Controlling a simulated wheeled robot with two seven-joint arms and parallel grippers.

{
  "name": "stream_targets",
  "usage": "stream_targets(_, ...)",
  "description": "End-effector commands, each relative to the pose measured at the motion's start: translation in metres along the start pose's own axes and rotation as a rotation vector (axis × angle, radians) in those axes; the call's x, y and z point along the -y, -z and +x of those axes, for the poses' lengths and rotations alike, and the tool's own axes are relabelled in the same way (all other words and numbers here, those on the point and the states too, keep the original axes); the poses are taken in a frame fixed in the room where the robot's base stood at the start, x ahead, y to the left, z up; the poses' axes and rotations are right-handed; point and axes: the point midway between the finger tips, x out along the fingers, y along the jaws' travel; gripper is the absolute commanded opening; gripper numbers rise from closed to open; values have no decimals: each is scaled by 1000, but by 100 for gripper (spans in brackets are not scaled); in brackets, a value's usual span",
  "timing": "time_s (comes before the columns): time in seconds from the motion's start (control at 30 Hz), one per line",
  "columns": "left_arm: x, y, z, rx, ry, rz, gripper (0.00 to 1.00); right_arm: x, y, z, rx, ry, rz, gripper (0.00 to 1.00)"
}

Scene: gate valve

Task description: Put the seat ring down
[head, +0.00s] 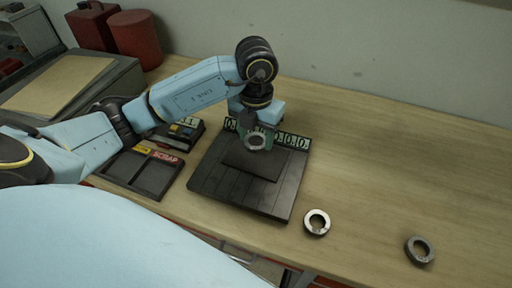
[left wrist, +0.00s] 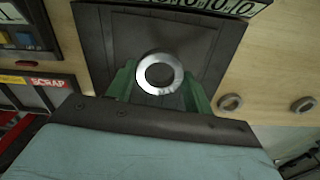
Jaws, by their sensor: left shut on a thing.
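My left gripper (head: 257,132) is over the black board (head: 207,180) and is shut on a metal seat ring (head: 256,141). In the left wrist view the ring (left wrist: 148,84) sits between the two green fingers of my left gripper (left wrist: 160,85), with its bright face and round hole showing. The ring appears to be above the dark raised plate (head: 240,161) on the board; I cannot tell how large the gap is. My right gripper is not in view.
Two loose rings lie on the wooden table (head: 370,150): a bright one (head: 326,226) right of the board and a darker one (head: 429,258) farther right. A black SCRAP tray (head: 152,174) stands left of the board. A number strip (head: 292,140) runs along the board's back.

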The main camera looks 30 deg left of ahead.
Motion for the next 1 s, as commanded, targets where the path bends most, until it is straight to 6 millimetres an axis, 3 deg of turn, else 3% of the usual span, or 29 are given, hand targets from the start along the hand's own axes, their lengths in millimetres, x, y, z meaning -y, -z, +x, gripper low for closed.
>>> stream_targets(0.37, 0, 0, 41, -1, 0, 0, 24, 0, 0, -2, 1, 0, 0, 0)
stream_targets(0.73, 0, 0, 47, 2, 0, 2, 24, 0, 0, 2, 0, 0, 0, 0)
stream_targets(0.77, 0, 0, 47, 1, -1, 2, 53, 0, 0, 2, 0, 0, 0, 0)
stream_targets(0.9, 0, 0, 46, 1, 0, 2, 71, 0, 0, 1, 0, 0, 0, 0)
stream_targets(1.0, 0, 0, 46, 1, 0, 2, 73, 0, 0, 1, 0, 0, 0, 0)
